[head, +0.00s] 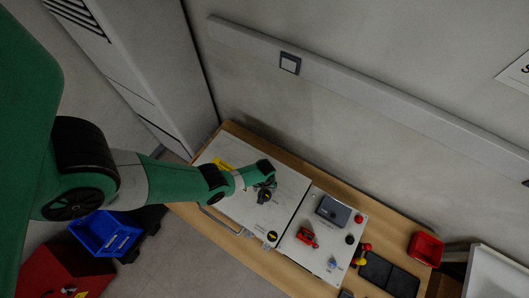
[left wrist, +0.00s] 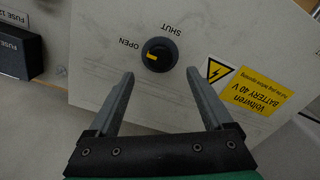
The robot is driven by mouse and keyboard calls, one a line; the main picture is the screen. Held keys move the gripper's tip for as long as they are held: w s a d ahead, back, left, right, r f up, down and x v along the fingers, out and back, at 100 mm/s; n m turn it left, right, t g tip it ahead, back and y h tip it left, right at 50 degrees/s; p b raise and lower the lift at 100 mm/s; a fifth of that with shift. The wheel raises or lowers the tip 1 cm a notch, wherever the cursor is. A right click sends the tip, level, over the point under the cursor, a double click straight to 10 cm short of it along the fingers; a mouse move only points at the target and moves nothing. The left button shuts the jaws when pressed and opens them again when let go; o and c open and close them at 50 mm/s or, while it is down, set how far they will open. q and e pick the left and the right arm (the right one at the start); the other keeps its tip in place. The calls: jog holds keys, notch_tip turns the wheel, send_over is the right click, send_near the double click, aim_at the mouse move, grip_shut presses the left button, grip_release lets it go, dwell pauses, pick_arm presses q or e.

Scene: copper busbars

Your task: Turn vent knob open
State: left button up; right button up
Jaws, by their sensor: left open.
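The vent knob is a round black knob (left wrist: 160,54) with a yellow mark, on the pale lid of the battery box. In the left wrist view OPEN is printed to its upper left and SHUT above it. The yellow mark points left, slightly below the word OPEN. My left gripper (left wrist: 160,74) is open and empty; the knob shows just beyond and between its fingertips, with no contact visible. In the head view my left gripper (head: 266,185) is over the lid, partly covering the knob area. My right gripper is not in view.
A yellow battery label (left wrist: 252,92) is on the lid. A panel beside the lid carries a grey box (head: 333,210) and a red part (head: 307,237). A red bin (head: 425,248) stands on the bench at right. A wall rail (head: 370,95) runs behind.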

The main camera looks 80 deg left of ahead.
pick_arm(q)
notch_tip(320, 180, up, 5)
jog(key=p, duration=0.3)
jog(key=shift+f, duration=0.1)
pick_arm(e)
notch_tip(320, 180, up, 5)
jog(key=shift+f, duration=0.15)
pick_arm(q)
jog(key=shift+d, duration=0.1)
